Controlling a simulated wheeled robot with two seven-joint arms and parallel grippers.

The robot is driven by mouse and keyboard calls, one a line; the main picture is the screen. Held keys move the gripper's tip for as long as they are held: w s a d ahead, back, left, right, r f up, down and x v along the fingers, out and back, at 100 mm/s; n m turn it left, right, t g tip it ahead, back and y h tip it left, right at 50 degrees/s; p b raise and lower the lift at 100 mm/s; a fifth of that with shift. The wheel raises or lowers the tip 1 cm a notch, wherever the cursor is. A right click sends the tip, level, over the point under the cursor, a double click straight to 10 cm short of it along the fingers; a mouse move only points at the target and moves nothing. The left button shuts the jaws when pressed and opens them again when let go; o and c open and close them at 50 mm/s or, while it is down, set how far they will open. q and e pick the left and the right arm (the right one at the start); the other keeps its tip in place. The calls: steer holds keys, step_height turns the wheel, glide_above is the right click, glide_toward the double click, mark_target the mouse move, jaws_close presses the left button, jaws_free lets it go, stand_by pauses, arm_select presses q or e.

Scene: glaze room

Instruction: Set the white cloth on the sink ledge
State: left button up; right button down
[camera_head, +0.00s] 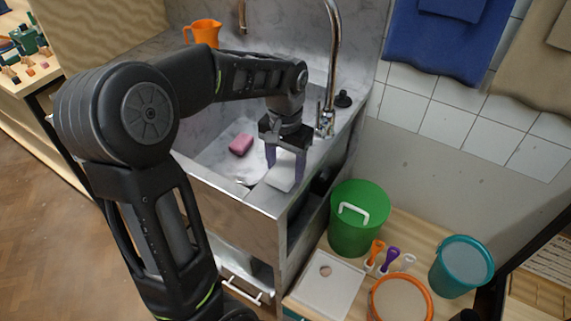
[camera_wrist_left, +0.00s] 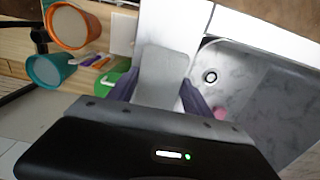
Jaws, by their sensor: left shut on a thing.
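The white cloth (camera_head: 281,177) is between the fingers of my left gripper (camera_head: 285,168), which is shut on it. In the left wrist view the cloth (camera_wrist_left: 163,75) looks like a flat, pale grey piece between the purple fingers (camera_wrist_left: 160,92). The gripper points down over the right front part of the metal sink. The sink ledge (camera_head: 262,199) runs under and in front of it; in the wrist view the pale ledge (camera_wrist_left: 178,20) lies behind the cloth. I cannot tell whether the cloth touches the ledge. My right gripper is in neither view.
A pink sponge (camera_head: 240,145) lies in the sink basin. A tall faucet (camera_head: 333,70) and an orange jug (camera_head: 205,32) stand at the back. A green bucket (camera_head: 352,235), a teal bucket (camera_head: 455,278) and an orange-rimmed bucket (camera_head: 400,300) stand lower right.

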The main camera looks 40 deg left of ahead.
mark_target(286, 169)
arm_select(q)
steer(key=shift+f, duration=0.1)
steer(key=o, duration=1.5)
step_height(286, 169, up, 12)
steer(key=shift+r+p, duration=0.2)
steer(key=shift+p, duration=0.35)
